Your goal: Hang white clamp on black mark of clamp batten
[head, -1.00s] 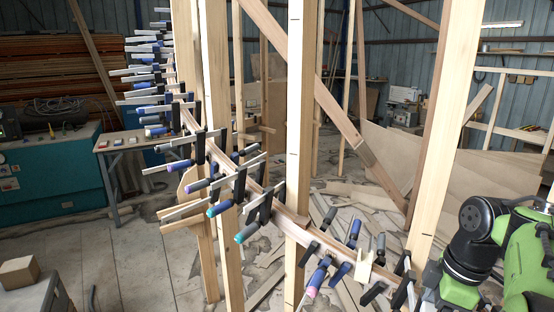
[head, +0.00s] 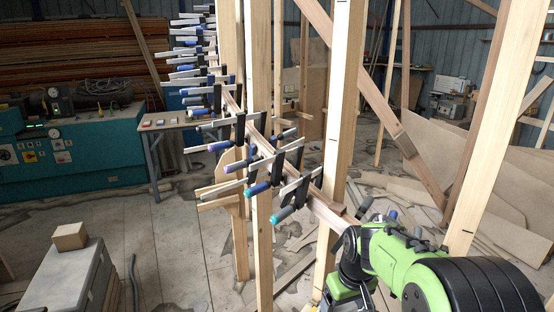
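No white clamp can be made out for certain. Several clamps with silver bars and blue, purple or teal handles (head: 259,188) sit along the curved wooden stringer (head: 325,211). A pale upright batten (head: 338,120) crosses the stringer and seems to carry small dark marks; I cannot tell whether it is the clamp batten. My green and black arm (head: 392,258) fills the lower right and hides the stringer's near right end. My gripper's fingers are not in view, so what they hold cannot be seen.
Upright posts (head: 260,150) and another post (head: 497,125) stand around the stringer. A grey box (head: 65,280) with a wooden block (head: 70,236) is at lower left. A teal machine (head: 75,150) and small table (head: 190,122) stand behind. Open floor (head: 175,250) lies at left.

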